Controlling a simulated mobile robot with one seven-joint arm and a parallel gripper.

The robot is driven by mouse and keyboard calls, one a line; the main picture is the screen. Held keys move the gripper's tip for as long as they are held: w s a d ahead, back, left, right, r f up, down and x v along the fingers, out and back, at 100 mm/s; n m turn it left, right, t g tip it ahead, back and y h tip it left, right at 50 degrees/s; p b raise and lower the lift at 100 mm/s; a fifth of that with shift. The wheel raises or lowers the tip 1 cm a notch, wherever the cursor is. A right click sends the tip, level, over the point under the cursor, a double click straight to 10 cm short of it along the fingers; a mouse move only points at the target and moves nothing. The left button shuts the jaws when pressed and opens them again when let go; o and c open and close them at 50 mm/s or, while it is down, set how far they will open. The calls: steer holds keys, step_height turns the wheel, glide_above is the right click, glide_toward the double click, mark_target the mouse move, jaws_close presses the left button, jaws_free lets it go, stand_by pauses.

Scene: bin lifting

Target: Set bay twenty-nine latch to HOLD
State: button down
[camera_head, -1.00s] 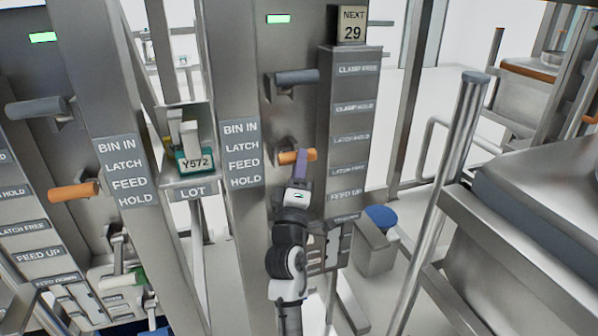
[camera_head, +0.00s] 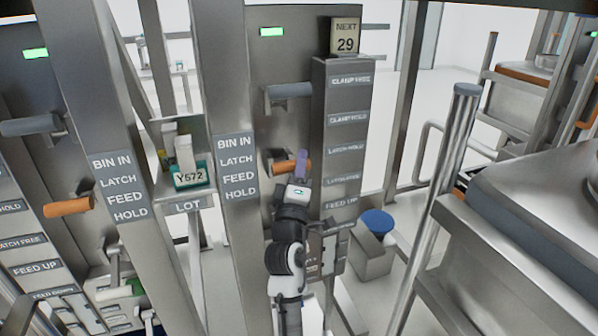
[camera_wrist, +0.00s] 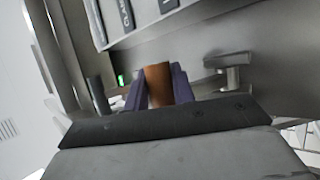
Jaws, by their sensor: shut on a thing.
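The bay under the NEXT 29 sign (camera_head: 345,37) has an orange latch handle (camera_head: 281,168) that sticks out to the right from its panel. My gripper (camera_head: 302,166) is at the right end of this handle, with purple fingers. In the wrist view the orange handle (camera_wrist: 158,84) stands between the two purple fingers (camera_wrist: 159,88), which are shut on it. A label plate (camera_head: 343,150) to the right carries CLAMP, LATCH HOLD and FEED UP lines. The fingers and hand hide the handle's tip.
A grey handle (camera_head: 290,90) sticks out above the orange one. A second orange handle (camera_head: 68,206) and grey handle (camera_head: 30,125) belong to the left bay. A Y572 box (camera_head: 189,176) sits on the LOT shelf between posts. A blue-topped stool (camera_head: 377,222) stands right of my arm.

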steer(key=c, duration=1.2)
jaws_free()
steer(key=shift+s+a+r+n+y, duration=0.1)
steer(key=shift+a+r+n+y, duration=0.1)
steer(key=shift+a, duration=0.3)
steer(key=shift+s+a+r+n+y, duration=0.1)
steer(key=shift+a+r+y, duration=0.1)
steer(key=shift+a, duration=0.3)
steer(key=shift+o, duration=0.2)
steer(key=shift+f, duration=0.25)
steer(key=shift+s+a+f, duration=0.1)
steer(key=shift+s+f+b, duration=0.2)
steer(key=shift+b, duration=0.15)
steer(key=d+b+v, duration=0.1)
steer(key=b+v, duration=0.4)
steer(key=v, duration=0.8)
steer(key=shift+d+f+h, duration=0.2)
steer(key=shift+d+h, duration=0.1)
steer(key=shift+h, duration=0.1)
steer(key=shift+w, duration=0.1)
